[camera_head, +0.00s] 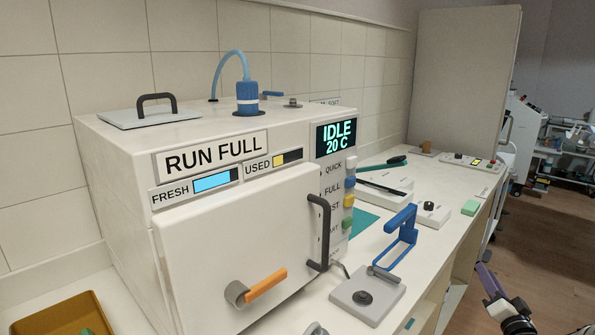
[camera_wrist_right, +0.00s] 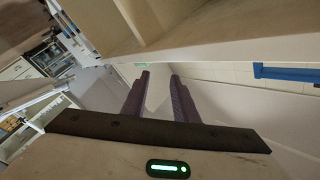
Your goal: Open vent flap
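The white machine (camera_head: 215,155) stands on the counter against the tiled wall. No part is labelled as a vent flap. I cannot tell which is the flap. The plate lies flat. My right gripper (camera_head: 487,275) is at the lower right, beyond the counter's front edge and far from the machine top. In the right wrist view (camera_wrist_right: 159,76) its purple fingers are apart with nothing between. My left gripper is not in view.
The machine's front door with an orange handle (camera_head: 266,284) is shut. A grey block with a blue frame (camera_head: 402,237) stands on the counter to its right, near several small items. A tall grey panel (camera_head: 462,80) stands at the back. Open floor (camera_head: 550,225) lies at right.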

